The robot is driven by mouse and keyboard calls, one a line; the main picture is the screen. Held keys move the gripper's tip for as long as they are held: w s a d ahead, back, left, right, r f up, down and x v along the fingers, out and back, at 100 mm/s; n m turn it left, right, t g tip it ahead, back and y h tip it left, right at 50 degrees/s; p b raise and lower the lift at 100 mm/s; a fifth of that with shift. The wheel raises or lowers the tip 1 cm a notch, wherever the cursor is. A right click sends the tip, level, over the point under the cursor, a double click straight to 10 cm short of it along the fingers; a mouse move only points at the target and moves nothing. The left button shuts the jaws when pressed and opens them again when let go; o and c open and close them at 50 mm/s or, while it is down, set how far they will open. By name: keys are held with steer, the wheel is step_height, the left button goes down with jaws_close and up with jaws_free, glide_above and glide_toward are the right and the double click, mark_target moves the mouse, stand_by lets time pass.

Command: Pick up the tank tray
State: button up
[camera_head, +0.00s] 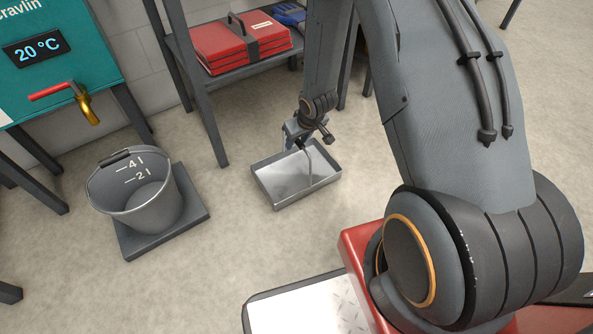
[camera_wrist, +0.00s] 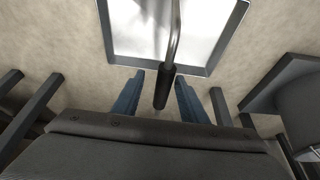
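The tank tray (camera_head: 308,191) is a shallow, square grey metal tray lying on the floor in the head view. In the wrist view the tray (camera_wrist: 140,45) fills the top middle, with a bright inner floor. A bent metal rod runs from it to a black handle grip (camera_wrist: 164,88). My gripper (camera_wrist: 160,80) is open, with one blue finger on each side of the grip and a visible gap to both. In the head view my gripper (camera_head: 293,135) is at the tray's far edge, partly hidden by my wrist.
A grey bucket (camera_head: 145,205) stands on a dark square plate (camera_head: 140,243) left of the tray. A teal tank (camera_head: 70,75) with a brass tap is behind it. A red case (camera_head: 235,48) sits on a dark shelf behind the tray. Floor around the tray is clear.

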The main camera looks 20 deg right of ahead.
steer(key=b+x, duration=0.2)
steer(key=x, duration=0.2)
steer(key=shift+a, duration=0.2)
steer(key=shift+r, duration=0.1)
jaws_close()
stand_by(1.1)
